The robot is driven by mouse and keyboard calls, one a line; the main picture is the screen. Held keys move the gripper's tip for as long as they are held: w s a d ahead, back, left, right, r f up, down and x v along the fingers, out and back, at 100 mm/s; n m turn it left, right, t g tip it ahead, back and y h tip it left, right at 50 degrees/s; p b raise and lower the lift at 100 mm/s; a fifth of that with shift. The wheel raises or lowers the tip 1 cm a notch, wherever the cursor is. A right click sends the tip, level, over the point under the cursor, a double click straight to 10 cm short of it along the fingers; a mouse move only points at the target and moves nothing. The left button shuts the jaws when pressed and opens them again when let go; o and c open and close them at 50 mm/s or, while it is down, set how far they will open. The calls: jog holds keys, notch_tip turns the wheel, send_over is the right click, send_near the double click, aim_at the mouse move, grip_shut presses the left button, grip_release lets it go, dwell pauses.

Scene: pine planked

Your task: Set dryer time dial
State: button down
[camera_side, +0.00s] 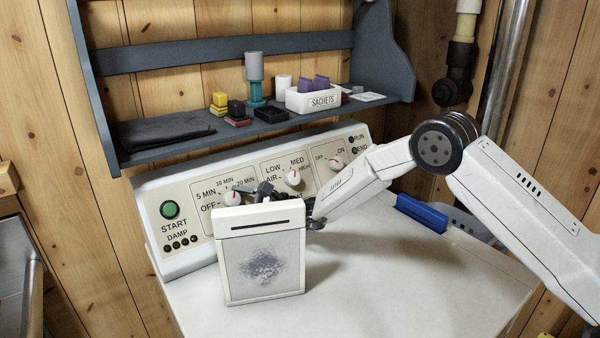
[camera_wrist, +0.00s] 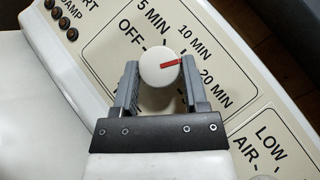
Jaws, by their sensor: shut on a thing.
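The time dial (camera_wrist: 157,70) is a round white knob with a red pointer line. In the wrist view the line points right, toward the space between the 10 MIN and 20 MIN labels; the right finger hides the scale there. My gripper (camera_wrist: 160,80) has one grey finger on each side of the knob and is shut on it. In the side view the dial (camera_side: 232,199) shows at the left of the control panel (camera_side: 330,143), with my gripper (camera_side: 246,190) at its right. The lint screen's white frame partly blocks the view of my wrist.
A white-framed lint screen (camera_side: 262,268) stands upright on the dryer top (camera_side: 410,290), close before the panel. A green start button (camera_side: 169,209) and two more dials (camera_side: 292,178) (camera_side: 336,162) flank the time dial. A shelf above holds a sachet box (camera_side: 313,100).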

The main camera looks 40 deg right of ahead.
jog(key=shift+s+f+m+t+h, duration=0.15)
jog(key=shift+m+t+h, duration=0.35)
jog(key=shift+m+t, duration=0.95)
jog(key=shift+m, duration=0.35)
jog(key=shift+c, duration=0.5)
grip_release()
jog(key=v, duration=0.7)
jog(key=shift+s+d, duration=0.2)
jog(key=shift+s, duration=0.1)
